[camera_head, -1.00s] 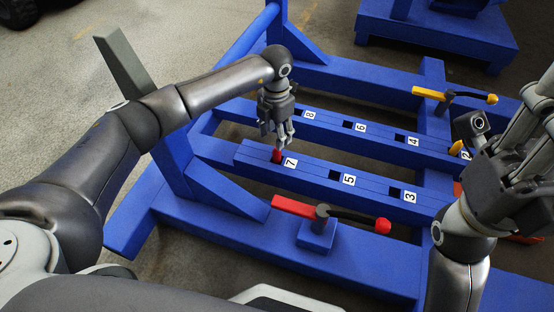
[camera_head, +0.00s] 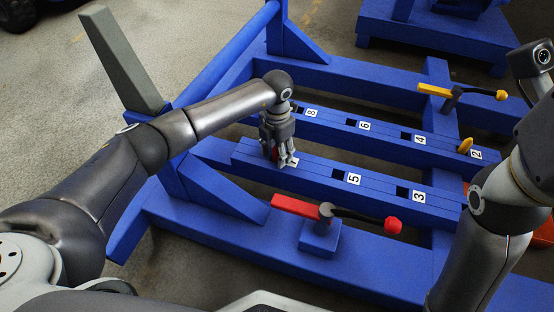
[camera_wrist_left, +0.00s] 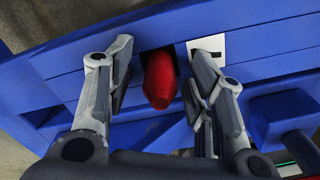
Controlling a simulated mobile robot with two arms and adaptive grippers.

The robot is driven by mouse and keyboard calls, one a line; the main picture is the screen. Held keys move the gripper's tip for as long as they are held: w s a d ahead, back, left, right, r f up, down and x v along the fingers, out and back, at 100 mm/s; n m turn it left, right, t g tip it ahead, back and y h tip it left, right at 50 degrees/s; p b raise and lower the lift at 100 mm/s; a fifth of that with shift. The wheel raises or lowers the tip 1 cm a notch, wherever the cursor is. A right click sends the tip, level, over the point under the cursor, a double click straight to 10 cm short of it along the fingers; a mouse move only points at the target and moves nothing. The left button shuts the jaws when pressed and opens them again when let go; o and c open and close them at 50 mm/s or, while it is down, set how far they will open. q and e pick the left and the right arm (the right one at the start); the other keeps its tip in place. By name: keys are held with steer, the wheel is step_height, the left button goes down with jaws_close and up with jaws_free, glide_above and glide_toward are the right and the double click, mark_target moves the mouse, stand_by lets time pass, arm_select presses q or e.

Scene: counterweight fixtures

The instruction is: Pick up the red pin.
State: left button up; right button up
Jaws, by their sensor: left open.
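The red pin (camera_head: 275,154) stands in the slot beside label 7 on the near blue rail. In the head view it is mostly hidden by my left gripper (camera_head: 279,158). In the left wrist view the red pin (camera_wrist_left: 160,80) shows clearly between the two fingers of my left gripper (camera_wrist_left: 158,62), which is open. The fingers are on either side of the pin, with visible gaps. My right arm is at the right edge of the head view, and its fingers are out of frame.
The blue frame (camera_head: 330,236) carries two slotted rails with numbered labels. A red lever (camera_head: 297,207) with a black handle and red knob stands in front of the near rail. A yellow lever (camera_head: 434,90) is behind the far rail. A yellow pin (camera_head: 465,146) stands near label 2.

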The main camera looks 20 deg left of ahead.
arm_select(q)
steer(key=shift+c, duration=0.3)
jaws_close()
steer(key=shift+r, duration=0.1)
